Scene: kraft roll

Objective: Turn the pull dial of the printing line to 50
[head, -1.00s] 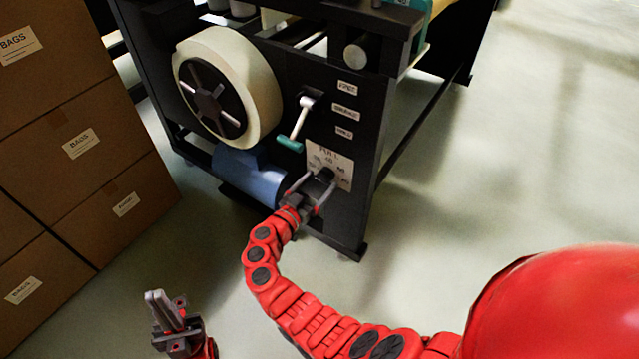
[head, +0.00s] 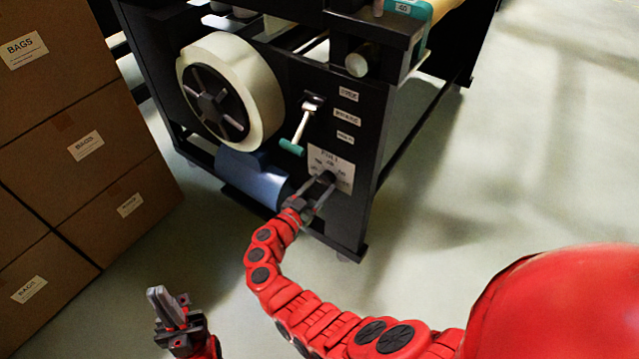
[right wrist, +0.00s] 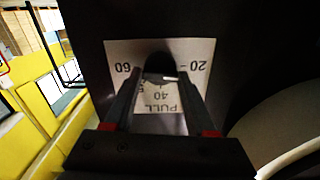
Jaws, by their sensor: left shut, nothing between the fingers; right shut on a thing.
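The pull dial (head: 326,178) is a small black knob on a white plate (head: 345,178) low on the machine's black end panel. My right gripper (head: 322,186) reaches it from below left and is shut on the knob. In the right wrist view the dial (right wrist: 158,64) sits between the fingertips, with a short white mark beside it. The plate (right wrist: 190,50) appears upside down there, with 60 at left, 20 at right, and 40 and PULL below. The exact setting is unclear. My left gripper (head: 165,303) is shut and empty, low at the left, away from the machine.
Above the dial are a crank with a green grip (head: 292,147), small labels (head: 346,115) and a large cream roll (head: 262,90). A blue roll (head: 252,178) lies left of the dial. Cardboard boxes (head: 45,115) stand at the left. The floor at right is clear.

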